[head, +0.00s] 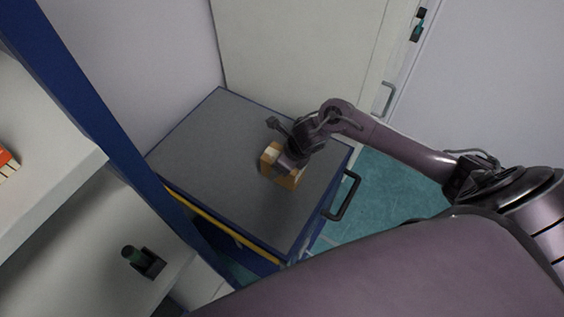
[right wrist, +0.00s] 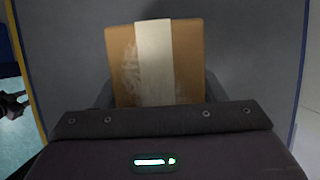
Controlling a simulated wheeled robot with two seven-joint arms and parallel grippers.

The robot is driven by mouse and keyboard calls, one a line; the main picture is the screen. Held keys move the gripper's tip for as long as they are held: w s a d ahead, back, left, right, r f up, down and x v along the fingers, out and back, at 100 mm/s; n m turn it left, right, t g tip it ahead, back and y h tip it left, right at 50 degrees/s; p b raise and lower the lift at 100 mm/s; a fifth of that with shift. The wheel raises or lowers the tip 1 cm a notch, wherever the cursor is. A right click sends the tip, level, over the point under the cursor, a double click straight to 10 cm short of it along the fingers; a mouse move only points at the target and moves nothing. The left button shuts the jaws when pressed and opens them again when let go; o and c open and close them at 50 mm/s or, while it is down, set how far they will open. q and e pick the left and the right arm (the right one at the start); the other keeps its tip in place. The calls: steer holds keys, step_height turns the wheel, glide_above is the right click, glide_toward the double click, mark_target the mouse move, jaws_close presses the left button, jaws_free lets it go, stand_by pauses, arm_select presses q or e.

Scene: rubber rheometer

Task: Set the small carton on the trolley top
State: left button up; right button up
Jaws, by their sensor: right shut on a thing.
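The small carton (head: 268,160) is a brown box with a pale strip of tape. It is at the grey trolley top (head: 222,130), right of its middle in the head view. My right gripper (head: 284,166) is shut on the carton from above. In the right wrist view the carton (right wrist: 185,62) stands out beyond the gripper's edge, with the grey top (right wrist: 70,60) behind it. Whether its underside touches the top cannot be told.
The trolley has a blue frame and a black handle (head: 345,196) at right. A blue post (head: 95,110) and white shelves (head: 40,130) stand at left, with a dark object (head: 143,261) on the lower shelf. A pale door (head: 305,50) is behind. Much of the trolley top is bare.

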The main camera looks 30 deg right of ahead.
steer(key=shift+f, duration=0.15)
steer(key=o, duration=1.3)
steer(key=shift+c, duration=0.2)
steer(key=shift+r, duration=0.2)
steer(key=b+v, duration=0.1)
steer(key=v, duration=1.1)
steer(key=shift+s+b, duration=0.1)
steer(key=shift+b, duration=0.2)
